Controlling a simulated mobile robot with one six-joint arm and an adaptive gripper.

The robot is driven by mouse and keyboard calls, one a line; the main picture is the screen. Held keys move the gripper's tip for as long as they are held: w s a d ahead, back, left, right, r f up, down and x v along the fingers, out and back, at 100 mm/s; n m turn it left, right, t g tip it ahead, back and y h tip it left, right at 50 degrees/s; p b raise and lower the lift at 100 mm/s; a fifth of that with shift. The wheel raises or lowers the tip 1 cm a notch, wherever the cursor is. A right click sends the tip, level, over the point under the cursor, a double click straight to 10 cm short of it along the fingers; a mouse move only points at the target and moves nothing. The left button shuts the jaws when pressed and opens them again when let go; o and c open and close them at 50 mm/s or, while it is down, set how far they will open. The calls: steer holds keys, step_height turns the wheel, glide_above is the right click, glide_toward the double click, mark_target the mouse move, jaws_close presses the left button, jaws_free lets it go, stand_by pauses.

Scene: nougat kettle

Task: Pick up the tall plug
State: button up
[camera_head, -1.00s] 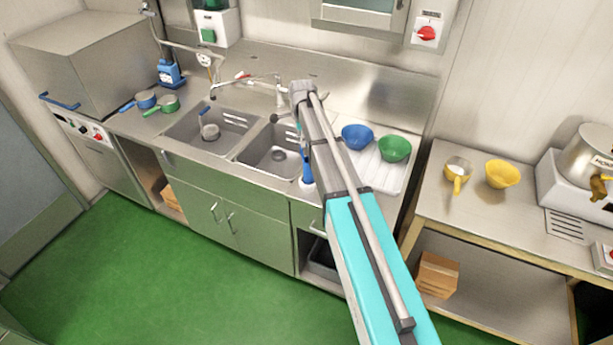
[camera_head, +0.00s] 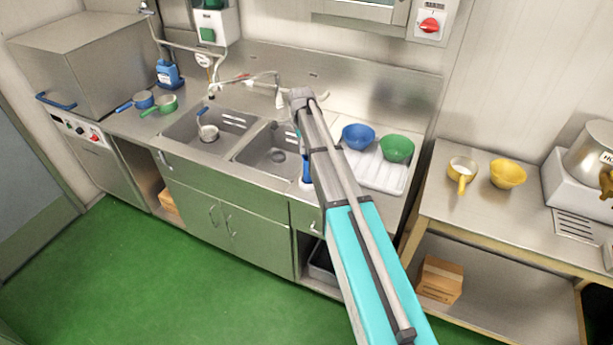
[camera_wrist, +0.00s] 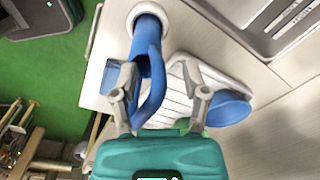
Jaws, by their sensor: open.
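A tall blue piece with a loop-shaped upper part, which I take to be the tall plug, stands in a white round ring in the wrist view (camera_wrist: 150,62). In the head view its blue part (camera_head: 306,170) shows beside my arm, between the right basin and the drainboard. My gripper (camera_wrist: 160,80) is open. In the wrist view its two grey fingers lie to the left and right of the blue loop; I cannot tell whether they touch it.
A blue bowl (camera_head: 358,136) and a green bowl (camera_head: 397,149) rest on the white drainboard (camera_head: 378,178) close by on the right. The right basin (camera_head: 262,150) lies to the left. A tap (camera_head: 262,78) rises behind. The green floor (camera_head: 150,285) in front is clear.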

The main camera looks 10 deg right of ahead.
steer(key=shift+c, duration=0.3)
jaws_close()
stand_by(0.3)
